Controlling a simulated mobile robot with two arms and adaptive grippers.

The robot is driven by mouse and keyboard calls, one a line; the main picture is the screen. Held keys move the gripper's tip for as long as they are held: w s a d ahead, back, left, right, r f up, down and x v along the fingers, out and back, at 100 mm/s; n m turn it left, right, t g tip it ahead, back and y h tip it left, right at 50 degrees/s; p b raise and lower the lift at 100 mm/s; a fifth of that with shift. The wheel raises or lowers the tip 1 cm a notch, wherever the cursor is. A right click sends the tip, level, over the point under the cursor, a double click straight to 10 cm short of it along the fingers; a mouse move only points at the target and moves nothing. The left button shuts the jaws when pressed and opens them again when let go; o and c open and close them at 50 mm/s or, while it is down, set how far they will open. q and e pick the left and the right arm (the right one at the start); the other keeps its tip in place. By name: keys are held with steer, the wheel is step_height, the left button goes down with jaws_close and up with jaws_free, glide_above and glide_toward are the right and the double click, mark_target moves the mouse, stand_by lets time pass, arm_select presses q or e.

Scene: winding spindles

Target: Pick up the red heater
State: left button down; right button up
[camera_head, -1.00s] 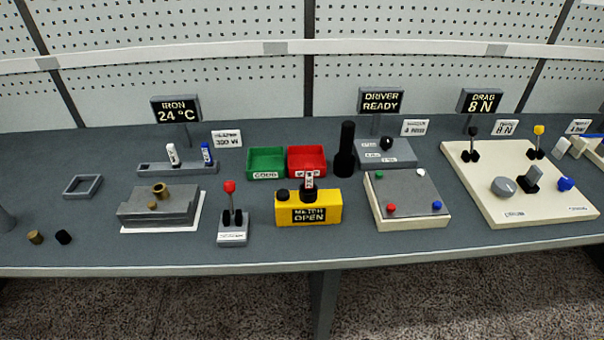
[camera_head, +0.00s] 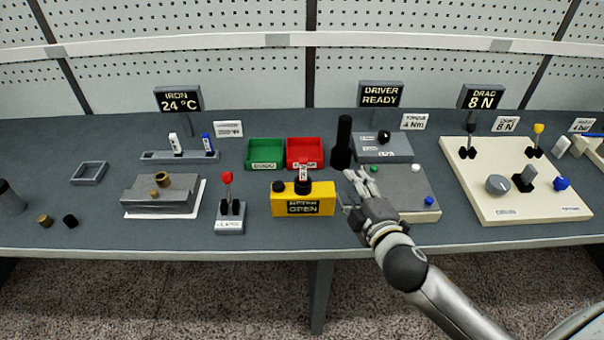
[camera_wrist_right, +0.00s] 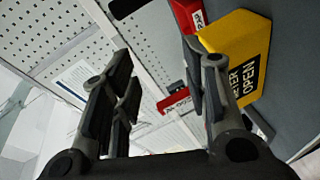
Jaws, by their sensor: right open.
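No loose piece shows plainly as a red heater. A small upright piece with a white label and red marking (camera_head: 303,173) stands in the socket on top of the yellow meter (camera_head: 291,207); I cannot tell whether it is the red heater. The meter reads OPEN. My right gripper (camera_head: 357,178) is open and empty, to the right of the meter and above the left part of the grey plate (camera_head: 405,183). In the right wrist view its spread fingers (camera_wrist_right: 166,75) have the yellow meter (camera_wrist_right: 238,50) beside them on the right. My left gripper is out of view.
A black cylinder (camera_head: 342,143) stands close behind my gripper. Green (camera_head: 264,165) and red (camera_head: 303,147) bins stand behind the meter. A red-knobbed lever (camera_head: 228,190) stands left of it. A rack (camera_head: 165,156) holds white and blue pieces.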

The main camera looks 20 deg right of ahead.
mark_target(304, 167)
steer(key=w+a+r+n+y, duration=0.1)
steer(key=a+r+n+y, duration=0.2)
steer(key=n, duration=0.5)
steer(key=w+a+r+n+g+y, duration=0.1)
steer(key=w+r+n+y, duration=0.15)
steer(key=n+y, duration=0.35)
steer(key=w+a+r+n+y, duration=0.1)
steer(key=r+n+y, duration=0.25)
steer(key=n, duration=0.55)
steer(key=s+d+f+n+g+h, duration=0.1)
steer(key=s+d+f+n+g, duration=0.15)
steer(key=n+g, duration=0.5)
steer(key=shift+n+t, duration=0.65)
steer(key=shift+n, duration=0.1)
steer(key=w+a+f, duration=0.1)
steer(key=w+f+p, duration=0.1)
steer(key=w+a+f+p, duration=0.1)
steer(key=w, duration=0.1)
steer(key=shift+a, duration=0.35)
steer(key=shift+w+a+p, duration=0.2)
steer(key=shift+a+p, duration=0.15)
steer(key=shift+p, duration=0.25)
steer(key=p+x, duration=0.1)
steer(key=x, duration=0.2)
steer(key=shift+f+p, duration=0.25)
steer(key=shift+p, duration=0.15)
steer(key=shift+w+a+f, duration=0.35)
steer(key=shift+a+f, duration=0.05)
